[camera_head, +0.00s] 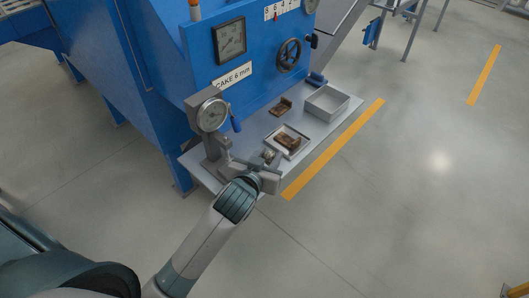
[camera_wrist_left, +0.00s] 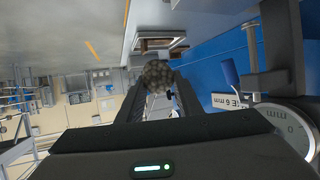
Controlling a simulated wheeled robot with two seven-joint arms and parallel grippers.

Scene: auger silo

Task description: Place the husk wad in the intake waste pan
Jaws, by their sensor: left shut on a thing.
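My left gripper (camera_head: 266,164) is above the front edge of the grey shelf, between the dial gauge stand and the shallow tray. In the left wrist view its two fingers are shut on the husk wad (camera_wrist_left: 157,75), a rough, round, grey-brown lump at the fingertips. The wad also shows as a small lump in the head view (camera_head: 268,155). A grey open box (camera_head: 341,110), which looks like the waste pan, stands at the right end of the shelf and looks empty. No label shows on it. My right gripper is not in view.
A shallow tray (camera_head: 301,136) with brown pieces lies on the shelf, with another brown piece (camera_head: 281,106) behind it. The dial gauge stand (camera_head: 212,114) is at the left. The blue machine (camera_head: 180,70) with its handwheel (camera_head: 289,55) rises behind.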

